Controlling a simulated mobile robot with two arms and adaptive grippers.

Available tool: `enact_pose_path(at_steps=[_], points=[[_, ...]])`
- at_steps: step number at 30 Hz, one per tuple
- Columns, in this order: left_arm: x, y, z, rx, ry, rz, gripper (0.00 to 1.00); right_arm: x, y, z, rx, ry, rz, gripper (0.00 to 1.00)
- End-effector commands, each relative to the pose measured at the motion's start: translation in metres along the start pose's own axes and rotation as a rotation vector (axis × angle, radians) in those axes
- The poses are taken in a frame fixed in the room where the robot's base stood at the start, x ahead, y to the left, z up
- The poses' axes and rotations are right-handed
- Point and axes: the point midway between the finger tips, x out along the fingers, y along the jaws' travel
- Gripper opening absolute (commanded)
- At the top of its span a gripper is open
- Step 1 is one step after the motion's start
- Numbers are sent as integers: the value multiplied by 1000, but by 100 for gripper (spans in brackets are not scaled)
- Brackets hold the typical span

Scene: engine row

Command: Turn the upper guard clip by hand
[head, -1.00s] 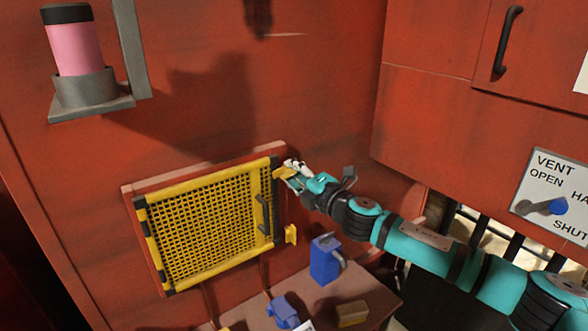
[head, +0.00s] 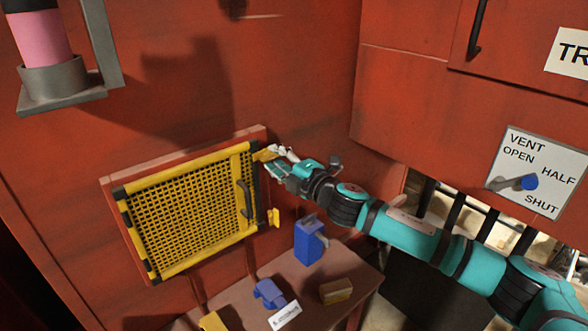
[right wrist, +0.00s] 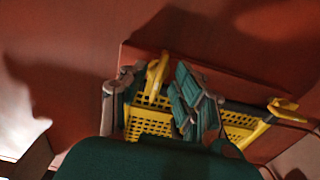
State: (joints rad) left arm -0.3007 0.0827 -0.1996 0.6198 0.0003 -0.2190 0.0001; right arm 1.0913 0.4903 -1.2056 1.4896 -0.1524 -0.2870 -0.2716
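The yellow mesh guard (head: 190,212) sits shut in its red frame on the wall in the head view. The yellow upper guard clip (head: 264,154) is at its upper right corner. The lower clip (head: 273,217) hangs at the lower right edge. My right gripper (head: 273,157) is at the upper clip. In the right wrist view, the upper clip (right wrist: 156,78) stands between the fingers of my right gripper (right wrist: 155,98), with gaps showing beside it; the fingers look open around it. The lower clip also shows there, at right (right wrist: 284,108). My left gripper is not in view.
A bench (head: 232,291) below the guard holds a blue can (head: 308,243), a blue object (head: 268,293), a tan block (head: 336,291) and a label. A vent panel (head: 540,170) is at the right. A pink cylinder (head: 40,38) sits in a bracket at upper left.

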Motion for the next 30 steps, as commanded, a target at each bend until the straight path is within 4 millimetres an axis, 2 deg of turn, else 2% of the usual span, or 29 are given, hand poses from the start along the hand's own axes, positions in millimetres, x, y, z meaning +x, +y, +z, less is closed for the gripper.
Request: enact_pose_path(at_steps=[9, 15, 20, 30], points=[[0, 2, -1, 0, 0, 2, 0, -69, -2, 1, 0, -1, -3, 30], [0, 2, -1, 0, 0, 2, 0, -97, -1, 1, 1, 0, -2, 30], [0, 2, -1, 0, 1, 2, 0, -105, -1, 0, 1, 0, -1, 30], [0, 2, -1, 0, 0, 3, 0, -106, -3, -2, 15, -3, -3, 30]])
